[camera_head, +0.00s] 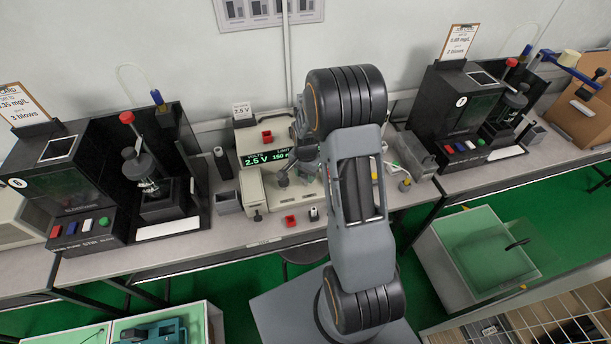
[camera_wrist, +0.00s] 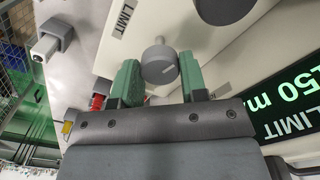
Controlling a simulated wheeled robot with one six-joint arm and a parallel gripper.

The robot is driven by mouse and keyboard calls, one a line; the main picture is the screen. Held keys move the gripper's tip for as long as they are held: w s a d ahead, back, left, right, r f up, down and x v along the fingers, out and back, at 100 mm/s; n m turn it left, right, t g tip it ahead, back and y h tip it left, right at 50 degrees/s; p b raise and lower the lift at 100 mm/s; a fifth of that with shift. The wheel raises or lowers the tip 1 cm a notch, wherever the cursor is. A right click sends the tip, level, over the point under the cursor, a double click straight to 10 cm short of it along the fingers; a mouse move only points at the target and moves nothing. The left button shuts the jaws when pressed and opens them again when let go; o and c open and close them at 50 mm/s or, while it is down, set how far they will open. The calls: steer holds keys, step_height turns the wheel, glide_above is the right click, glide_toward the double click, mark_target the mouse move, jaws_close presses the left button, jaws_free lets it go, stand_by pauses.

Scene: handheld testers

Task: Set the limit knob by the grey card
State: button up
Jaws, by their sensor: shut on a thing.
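My gripper (camera_wrist: 160,82) has its green fingers on both sides of a round grey knob (camera_wrist: 158,60) and is shut on it. A pale index line shows on the knob's face, toward the lower right in the wrist view. A printed LIMIT label (camera_wrist: 124,18) is on the panel beside it. The supply's display (camera_head: 262,158) reads 2.5 V and 150 m, the rest hidden by my arm; it also shows as LIMIT 150 m in the wrist view (camera_wrist: 292,98). A pale card (camera_head: 241,110) reading 2.5 V stands on top at the back left. The head view mostly hides my gripper.
Black testers with clipboards stand left (camera_head: 60,180) and right (camera_head: 455,105) of the supply. A second, larger dark knob (camera_wrist: 225,8) is close beyond my fingers. A red block (camera_head: 291,221) sits near the bench's front edge.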

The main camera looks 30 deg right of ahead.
mark_target(306, 175)
steer(key=m+b, duration=0.1)
steer(key=m, duration=0.3)
steer(key=shift+m, duration=0.3)
steer(key=m+b, duration=0.1)
steer(key=m, duration=0.3)
steer(key=shift+m, duration=0.3)
steer(key=o, duration=0.9)
step_height(306, 175, up, 14)
steer(key=shift+f, duration=0.1)
stand_by(0.3)
stand_by(0.5)
